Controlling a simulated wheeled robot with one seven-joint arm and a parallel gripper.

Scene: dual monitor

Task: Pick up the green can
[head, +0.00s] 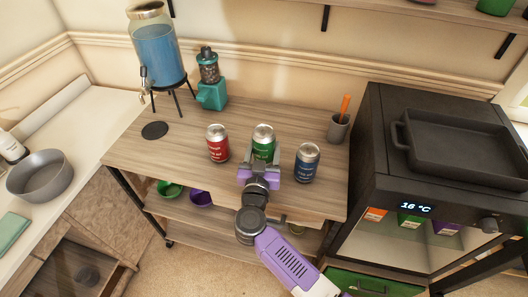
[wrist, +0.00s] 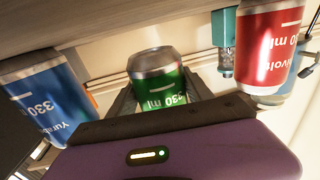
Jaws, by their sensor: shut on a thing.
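The green can (head: 263,140) stands upright between the red can (head: 217,143) and the blue can (head: 307,162) in the head view. My gripper (head: 262,160) is shut on the green can from the front, and its fingers hide part of the can's lower body. In the wrist view, which is upside down, the green can (wrist: 160,85) sits between the two fingers (wrist: 160,100). Its silver end shows at the top there. A small gap to the tabletop seems to show, but I cannot be certain. The blue can (wrist: 50,95) and red can (wrist: 268,50) flank it, apart from the fingers.
The wooden table (head: 130,170) also holds a blue drink dispenser (head: 158,55), a teal grinder (head: 210,85), a black coaster (head: 154,130) and a grey cup (head: 338,127). A black oven (head: 385,175) stands close on the right. The table's front left is clear.

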